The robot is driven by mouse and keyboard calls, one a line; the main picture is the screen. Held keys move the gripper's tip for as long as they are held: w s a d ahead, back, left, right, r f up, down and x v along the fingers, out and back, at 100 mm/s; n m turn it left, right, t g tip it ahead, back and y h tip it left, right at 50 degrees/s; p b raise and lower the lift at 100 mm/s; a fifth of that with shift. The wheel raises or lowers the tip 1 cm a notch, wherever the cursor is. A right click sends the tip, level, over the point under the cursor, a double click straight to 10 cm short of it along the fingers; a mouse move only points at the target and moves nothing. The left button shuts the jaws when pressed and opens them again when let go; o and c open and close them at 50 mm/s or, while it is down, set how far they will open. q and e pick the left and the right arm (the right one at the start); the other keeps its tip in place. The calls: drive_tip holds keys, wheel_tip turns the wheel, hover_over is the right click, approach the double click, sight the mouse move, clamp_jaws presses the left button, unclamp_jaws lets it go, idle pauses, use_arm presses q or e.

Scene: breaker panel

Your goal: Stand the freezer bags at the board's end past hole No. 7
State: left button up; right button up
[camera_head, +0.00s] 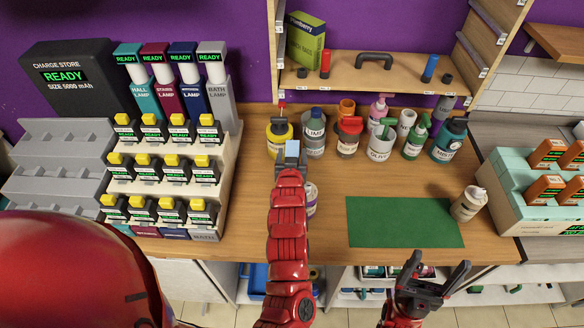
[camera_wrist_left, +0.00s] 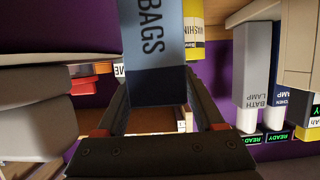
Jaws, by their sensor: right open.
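A light blue box (camera_head: 292,148) is at the tip of my left gripper (camera_head: 290,162). In the left wrist view the box (camera_wrist_left: 155,45), lettered "BAGS", is between the two fingers of the left gripper (camera_wrist_left: 160,110), which appear closed on its sides. Most of its front lettering is cut off by the frame. A wooden shelf board (camera_head: 345,88) on the purple wall holds red and blue cylinders, dark knobs and a black handle. Hole numbers cannot be read. My right gripper (camera_head: 436,274) is open and empty near the counter's front edge.
A green box (camera_head: 305,40) stands at the board's left end. Several bottles and pots (camera_head: 380,142) crowd the counter below the shelf. A green mat (camera_head: 400,222) is clear, with a beige bottle (camera_head: 468,204) beside it. Battery racks (camera_head: 160,175) stand left.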

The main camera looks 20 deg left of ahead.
use_arm(q)
clamp_jaws()
idle(0.4)
